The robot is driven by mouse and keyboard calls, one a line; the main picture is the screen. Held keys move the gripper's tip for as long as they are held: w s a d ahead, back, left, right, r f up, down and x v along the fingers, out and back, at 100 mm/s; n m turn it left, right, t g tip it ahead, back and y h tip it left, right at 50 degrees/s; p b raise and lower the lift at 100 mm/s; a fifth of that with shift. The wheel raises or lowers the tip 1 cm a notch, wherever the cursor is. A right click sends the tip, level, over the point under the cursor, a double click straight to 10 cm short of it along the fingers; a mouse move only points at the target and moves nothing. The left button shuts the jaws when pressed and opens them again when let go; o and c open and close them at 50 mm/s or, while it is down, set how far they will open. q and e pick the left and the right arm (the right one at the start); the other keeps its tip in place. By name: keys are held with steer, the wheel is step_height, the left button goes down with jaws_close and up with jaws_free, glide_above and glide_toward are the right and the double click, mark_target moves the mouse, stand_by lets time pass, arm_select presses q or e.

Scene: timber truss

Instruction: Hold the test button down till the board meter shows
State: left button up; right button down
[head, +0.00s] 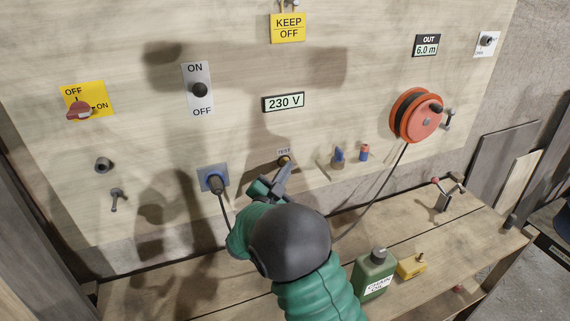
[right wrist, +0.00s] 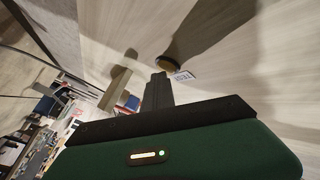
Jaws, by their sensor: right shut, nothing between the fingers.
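The board meter (head: 283,102) is lit and reads 230 V. The test button (head: 284,160), a small round brass-coloured knob under a TEST label, sits on the timber board below the meter. My right gripper (head: 285,170) is shut and empty, its fingertips right at the button and partly covering it. In the right wrist view the closed fingers (right wrist: 158,80) point at the button (right wrist: 167,63), with its label (right wrist: 182,76) beside it. I cannot tell for sure whether the tips press it. My left gripper is not in view.
A green bottle (head: 374,275) and yellow block (head: 411,265) stand on the bench. A red switch (head: 80,111) and black-knobbed switch (head: 199,90) are left.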

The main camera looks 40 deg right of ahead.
stand_by(0.4)
steer(key=shift+s+a, duration=0.2)
steer(key=shift+s, duration=0.55)
steer(key=s, duration=0.1)
steer(key=s+a, duration=0.1)
steer(key=s, duration=0.1)
steer(key=s+b, duration=0.1)
steer(key=shift+s+a, duration=0.25)
steer(key=shift+s, duration=0.1)
steer(key=shift+f, duration=0.1)
